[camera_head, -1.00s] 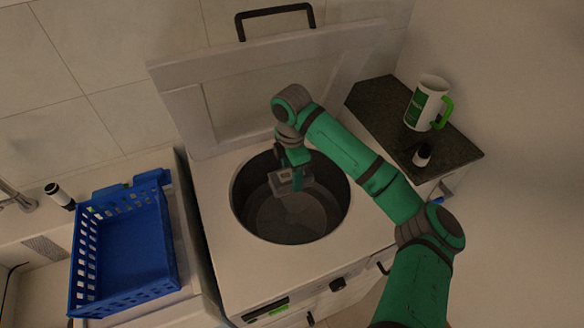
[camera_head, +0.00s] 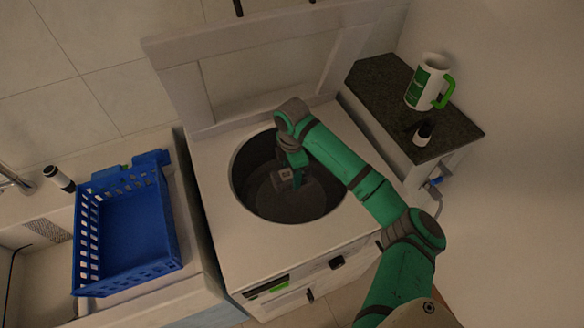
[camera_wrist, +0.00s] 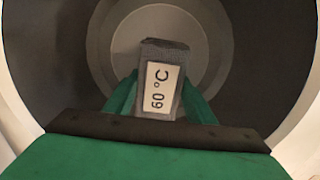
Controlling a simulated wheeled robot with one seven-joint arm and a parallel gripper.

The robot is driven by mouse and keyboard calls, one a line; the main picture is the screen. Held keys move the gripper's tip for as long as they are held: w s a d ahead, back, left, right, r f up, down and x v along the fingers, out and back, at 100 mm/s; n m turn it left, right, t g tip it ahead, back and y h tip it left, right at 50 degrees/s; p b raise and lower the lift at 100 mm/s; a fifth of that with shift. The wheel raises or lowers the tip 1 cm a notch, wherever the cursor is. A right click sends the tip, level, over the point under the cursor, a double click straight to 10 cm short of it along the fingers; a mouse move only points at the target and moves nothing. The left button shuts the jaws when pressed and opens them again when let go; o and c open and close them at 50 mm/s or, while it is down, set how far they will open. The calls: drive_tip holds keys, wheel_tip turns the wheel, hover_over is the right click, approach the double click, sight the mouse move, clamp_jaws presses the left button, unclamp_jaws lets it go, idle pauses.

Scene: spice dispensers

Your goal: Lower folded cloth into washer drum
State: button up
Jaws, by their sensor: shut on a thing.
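The washer (camera_head: 215,225) stands with its top lid (camera_head: 180,85) raised, and its round drum (camera_head: 300,208) is open from above. My gripper (camera_wrist: 162,98) reaches down inside the drum opening. It is shut on the folded cloth (camera_wrist: 178,55), a dark grey block with a white label reading 60 °C. In the head view the cloth (camera_head: 284,184) shows small within the drum. In the wrist view the drum's pale floor lies behind the cloth. The gap between cloth and floor cannot be told. My wrist partly hides the fingers in the head view.
A blue basket (camera_head: 130,240) sits on the counter at left, empty. A dark countertop (camera_head: 385,85) at right holds a white jug with green handle (camera_head: 426,82) and a small dark bottle (camera_head: 423,133).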

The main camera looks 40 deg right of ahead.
hover_over(292, 199)
drive_tip(key=shift+f, duration=5.6)
drive_tip(key=o, duration=1.2)
wheel_tip(292, 199, up, 11)
drive_tip(key=shift+f, duration=0.1)
drive_tip(key=shift+a, duration=0.1)
